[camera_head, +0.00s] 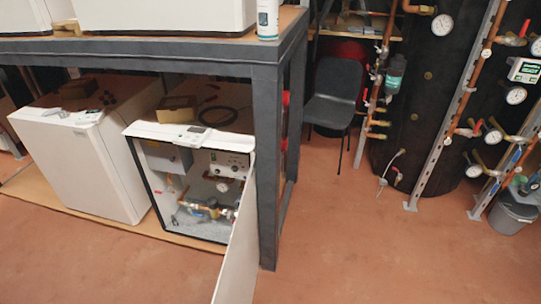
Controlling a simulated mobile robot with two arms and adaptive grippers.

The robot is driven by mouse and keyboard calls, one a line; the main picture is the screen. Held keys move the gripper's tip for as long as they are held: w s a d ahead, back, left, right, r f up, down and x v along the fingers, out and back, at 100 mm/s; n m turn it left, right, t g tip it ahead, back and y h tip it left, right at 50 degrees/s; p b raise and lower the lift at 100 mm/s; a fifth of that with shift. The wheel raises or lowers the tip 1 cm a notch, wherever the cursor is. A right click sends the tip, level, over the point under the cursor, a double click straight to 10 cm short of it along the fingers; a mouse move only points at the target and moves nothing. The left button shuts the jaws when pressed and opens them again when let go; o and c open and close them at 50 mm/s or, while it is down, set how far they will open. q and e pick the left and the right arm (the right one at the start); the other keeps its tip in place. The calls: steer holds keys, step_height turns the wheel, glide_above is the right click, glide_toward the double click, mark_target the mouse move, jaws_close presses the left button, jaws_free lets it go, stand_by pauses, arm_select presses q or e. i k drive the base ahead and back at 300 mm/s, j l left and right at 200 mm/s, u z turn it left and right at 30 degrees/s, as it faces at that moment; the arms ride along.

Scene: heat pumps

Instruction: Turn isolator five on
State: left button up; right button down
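No label reading isolator five can be made out, so I cannot tell which part it is. Copper pipework (471,85) with several valves and gauges runs up the right side. A red valve handle (524,29) shows at the upper right, and another red handle (478,127) sits lower on the pipes. An open heat pump cabinet (150,186) under the bench shows a control panel (229,163) with small knobs, a grey box (167,157) and pipes inside. Switch positions are too small to read. Neither of my grippers is in view.
A dark steel bench frame (267,165) stands in the middle, with a white panel (238,262) leaning out by its leg. A closed white unit (75,165) is at left. A black chair (333,95) and grey bucket (511,213) stand behind. Red floor (370,250) is clear at front right.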

mark_target(284, 144)
steer(key=i+l, duration=0.3)
steer(key=l, duration=0.2)
steer(key=i+l+u, duration=0.1)
steer(key=u, duration=0.35)
steer(key=l+u, duration=0.2)
steer(key=u, duration=0.2)
steer(key=i+l+u, duration=0.15)
steer(key=u, duration=0.3)
steer(key=l+u, duration=0.2)
steer(key=l, duration=0.5)
steer(key=l+u, duration=0.2)
steer(key=l, duration=0.55)
steer(key=l+u, duration=0.2)
steer(key=l, duration=0.5)
steer(key=k+l+u, duration=0.2)
steer(key=l, duration=1.6)
steer(key=j+u, duration=0.1)
steer(key=u, duration=0.2)
